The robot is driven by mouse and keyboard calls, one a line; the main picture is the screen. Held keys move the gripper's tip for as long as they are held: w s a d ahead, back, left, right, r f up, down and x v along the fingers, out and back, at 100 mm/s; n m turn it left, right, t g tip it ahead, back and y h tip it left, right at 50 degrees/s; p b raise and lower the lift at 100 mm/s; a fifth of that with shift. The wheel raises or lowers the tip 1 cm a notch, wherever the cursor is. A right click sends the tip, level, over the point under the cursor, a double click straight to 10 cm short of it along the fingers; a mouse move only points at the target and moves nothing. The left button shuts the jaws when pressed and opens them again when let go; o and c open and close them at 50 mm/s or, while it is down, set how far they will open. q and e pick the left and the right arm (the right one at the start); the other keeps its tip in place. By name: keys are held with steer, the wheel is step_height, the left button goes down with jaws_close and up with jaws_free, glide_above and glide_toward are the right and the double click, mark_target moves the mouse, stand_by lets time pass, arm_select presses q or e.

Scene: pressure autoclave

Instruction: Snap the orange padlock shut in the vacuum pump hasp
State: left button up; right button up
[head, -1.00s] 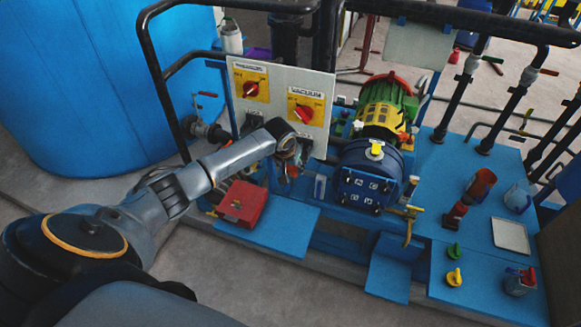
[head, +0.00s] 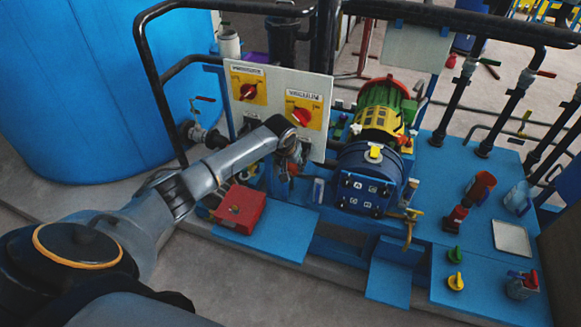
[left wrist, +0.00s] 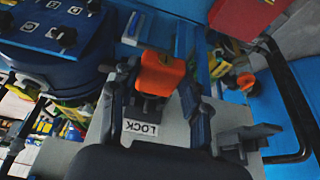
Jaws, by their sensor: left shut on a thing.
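The orange padlock (left wrist: 162,73) sits between the two fingers of my left gripper (left wrist: 156,85) in the left wrist view, and the gripper is shut on it. A dark grey fitting (left wrist: 148,105), which looks like the hasp, lies right by the padlock, above a LOCK label (left wrist: 141,128) on the grey panel. Whether the shackle is through the hasp or closed is hidden. My right gripper is not in view.
A second switch (head: 248,91) is on the panel (head: 272,80), left of the VACUUM one. A red box (head: 240,208) lies on the blue base just below my arm. The blue pump (head: 368,185) stands close on the right. A black rail (head: 147,85) runs around the left.

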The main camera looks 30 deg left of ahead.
arm_select(q)
steer(key=shift+w+a+b, duration=0.15)
steer(key=shift+w+b, duration=0.5)
steer(key=shift+w, duration=0.05)
steer(key=shift+w+a+b, duration=0.15)
steer(key=shift+w+b, duration=0.45)
steer(key=shift+w, duration=0.1)
steer(key=o, duration=1.4)
steer(key=shift+o, duration=0.2)
steer(key=shift+s+r, duration=0.1)
steer(key=shift+r, duration=0.05)
